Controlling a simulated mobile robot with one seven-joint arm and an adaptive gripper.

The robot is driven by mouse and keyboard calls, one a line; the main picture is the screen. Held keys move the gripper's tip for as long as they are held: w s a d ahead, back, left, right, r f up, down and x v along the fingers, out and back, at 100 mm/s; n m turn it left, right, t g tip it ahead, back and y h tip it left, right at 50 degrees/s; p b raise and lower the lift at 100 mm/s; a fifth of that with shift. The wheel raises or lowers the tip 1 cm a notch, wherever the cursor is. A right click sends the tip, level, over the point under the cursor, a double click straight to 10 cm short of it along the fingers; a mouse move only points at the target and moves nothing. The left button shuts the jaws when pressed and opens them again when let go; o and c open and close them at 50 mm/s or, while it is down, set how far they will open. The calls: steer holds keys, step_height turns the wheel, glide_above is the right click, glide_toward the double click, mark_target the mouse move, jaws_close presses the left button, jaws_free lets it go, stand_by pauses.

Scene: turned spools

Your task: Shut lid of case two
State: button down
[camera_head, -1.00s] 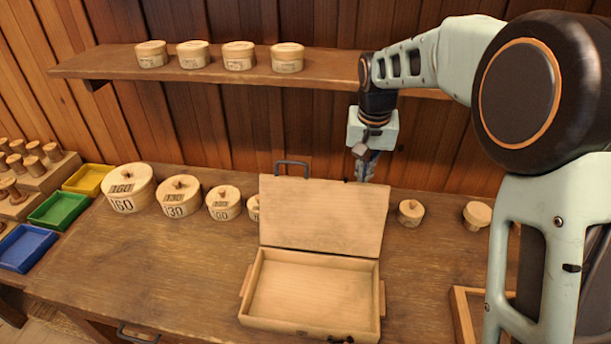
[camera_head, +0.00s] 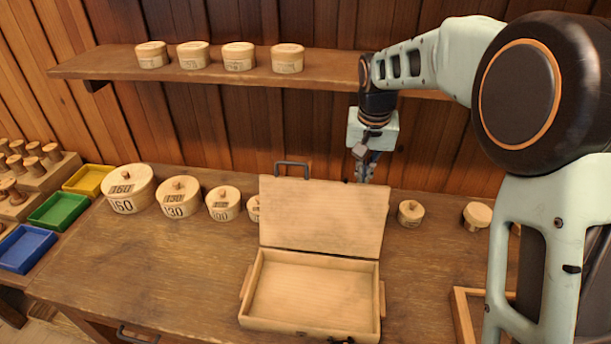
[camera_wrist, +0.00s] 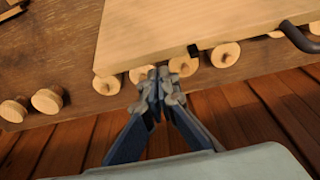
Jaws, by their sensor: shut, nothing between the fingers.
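An open wooden case (camera_head: 310,292) stands on the workbench, its tray empty. Its lid (camera_head: 322,215) stands raised at the back, with a dark handle (camera_head: 291,164) on its top edge. No case number is readable. My gripper (camera_head: 366,176) is behind the lid near its top right corner, and the lid hides part of the fingertips. In the wrist view my gripper (camera_wrist: 159,90) is shut and empty, close to the lid's edge (camera_wrist: 190,40); I cannot tell whether they touch. The handle also shows in the wrist view (camera_wrist: 300,38).
Round lidded boxes (camera_head: 128,188) stand left of the case, and small round pieces (camera_head: 411,213) stand right. A shelf (camera_head: 225,68) with several boxes runs along the wall behind. Coloured trays (camera_head: 58,210) lie at far left. The bench's front left is clear.

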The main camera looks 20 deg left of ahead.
mark_target(362, 216)
steer(key=shift+f, duration=0.1)
steer(key=shift+f+b, duration=1.1)
steer(key=shift+f, duration=0.5)
steer(key=shift+s, duration=0.1)
steer(key=shift+s+d+b, duration=0.45)
steer(key=shift+s+b, duration=0.25)
steer(key=shift+s, duration=0.85)
steer(key=shift+s+d+b, duration=0.45)
steer(key=shift+s+b, duration=0.3)
steer(key=shift+s, duration=0.85)
steer(key=shift+s+d+b, duration=0.45)
steer(key=shift+s+b, duration=0.25)
steer(key=shift+s, duration=0.85)
steer(key=shift+r+p, duration=3.1)
steer(key=shift+r, duration=0.95)
